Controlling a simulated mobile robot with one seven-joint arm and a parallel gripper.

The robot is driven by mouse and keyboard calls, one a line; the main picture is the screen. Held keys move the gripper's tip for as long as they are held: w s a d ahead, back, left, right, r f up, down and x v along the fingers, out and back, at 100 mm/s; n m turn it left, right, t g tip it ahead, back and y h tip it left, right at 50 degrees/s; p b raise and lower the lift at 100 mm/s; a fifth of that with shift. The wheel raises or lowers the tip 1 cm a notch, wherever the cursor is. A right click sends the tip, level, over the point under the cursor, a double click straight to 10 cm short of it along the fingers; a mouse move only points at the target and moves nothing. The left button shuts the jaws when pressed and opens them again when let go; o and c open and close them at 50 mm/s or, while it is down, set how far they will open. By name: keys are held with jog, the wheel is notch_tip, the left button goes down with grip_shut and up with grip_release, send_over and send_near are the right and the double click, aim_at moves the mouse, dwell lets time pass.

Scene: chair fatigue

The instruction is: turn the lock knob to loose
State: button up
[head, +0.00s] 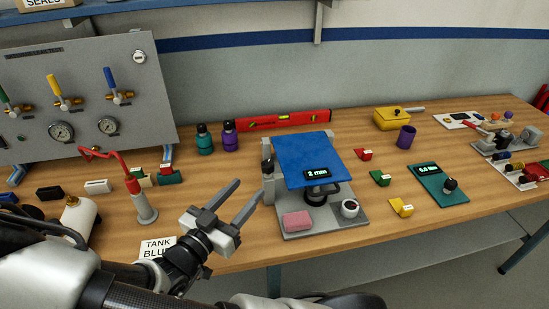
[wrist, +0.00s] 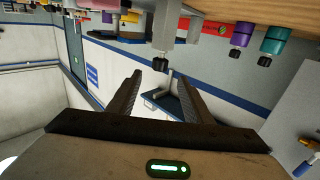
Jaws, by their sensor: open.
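A test stand has a blue plate (head: 305,155) with a display reading 2 mm and a grey base (head: 327,225). At its left a grey post carries a black knob (head: 268,164). The knob also shows in the wrist view (wrist: 162,61), where the picture is upside down. A round white-and-black knob (head: 350,207) sits on the base's front right. I cannot tell which one is the lock knob, nor read any setting. My gripper (head: 249,189) is open and empty, left of the stand and apart from both knobs. Its fingers (wrist: 160,79) point toward the post.
A pink block (head: 297,221) lies on the stand's base. Teal (head: 204,140) and purple (head: 229,136) bottles and a red level (head: 284,119) stand behind. A red-hosed grey holder (head: 144,206) is left of my gripper. A green gauge pad (head: 438,184) lies right.

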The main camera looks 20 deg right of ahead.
aim_at(268, 169)
jog(key=x, duration=1.5)
jog(key=shift+f, duration=0.1)
jog(key=c, duration=1.1)
jog(key=shift+o, duration=0.2)
jog(key=shift+w+a+n+t+y+b, duration=0.25)
jog(key=shift+n+t+y+b, duration=0.2)
jog(key=shift+n+t+y, duration=0.7)
jog(key=shift+w+a+n+t+y+b, duration=0.1)
jog(key=shift+a+n+t+y+b, duration=0.25)
jog(key=shift+n+t+y, duration=0.8)
jog(key=shift+w+a+n+t+y+b, duration=0.2)
jog(key=shift+n+t+y+b, duration=0.45)
jog(key=shift+y, duration=0.85)
jog(key=shift+n, duration=0.25)
jog(key=o, duration=1.1)
jog(key=shift+c, duration=0.2)
